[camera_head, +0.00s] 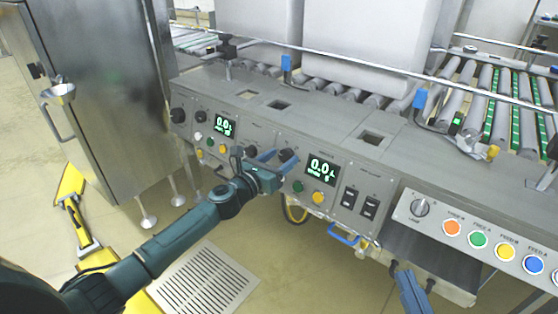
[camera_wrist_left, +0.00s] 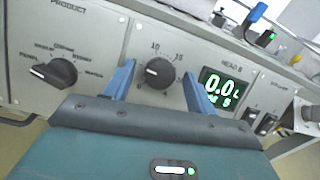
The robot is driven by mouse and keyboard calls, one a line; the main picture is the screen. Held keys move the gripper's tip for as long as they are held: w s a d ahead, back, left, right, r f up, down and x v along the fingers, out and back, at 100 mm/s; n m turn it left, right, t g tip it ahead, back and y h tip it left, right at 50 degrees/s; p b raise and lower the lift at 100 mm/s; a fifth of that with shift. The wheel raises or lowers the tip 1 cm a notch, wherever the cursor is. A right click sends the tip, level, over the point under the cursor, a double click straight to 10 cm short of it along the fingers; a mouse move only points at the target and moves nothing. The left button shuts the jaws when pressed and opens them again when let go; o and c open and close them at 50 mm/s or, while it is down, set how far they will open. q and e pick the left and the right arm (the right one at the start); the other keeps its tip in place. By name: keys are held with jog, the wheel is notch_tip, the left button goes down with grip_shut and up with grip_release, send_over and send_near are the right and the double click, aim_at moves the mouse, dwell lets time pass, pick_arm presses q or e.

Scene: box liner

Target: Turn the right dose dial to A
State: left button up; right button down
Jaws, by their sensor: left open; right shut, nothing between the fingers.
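The right dose dial (camera_wrist_left: 158,72) is a round black knob on the panel marked HEAD B, with a scale showing 10 and 15 above it. Its small white mark appears to face left; the exact setting is too small to read. In the head view the dial (camera_head: 287,155) is beside the fingertips. My left gripper (camera_head: 278,157) is open, with one blue finger on each side of the dial in the left wrist view (camera_wrist_left: 158,90). Contact cannot be made out. My right gripper (camera_head: 408,278) is low at the right in the head view, shut and empty.
A green display (camera_head: 321,170) stands right of the dial, with green and yellow buttons below. The PRODUCT selector (camera_wrist_left: 54,72) is at its left. Black switches (camera_head: 349,197) and a blue handle (camera_head: 343,235) lie further right. A steel cabinet (camera_head: 100,90) stands left.

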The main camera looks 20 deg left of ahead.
pick_arm(q)
jog(key=c, duration=1)
jog(key=shift+m, duration=0.3)
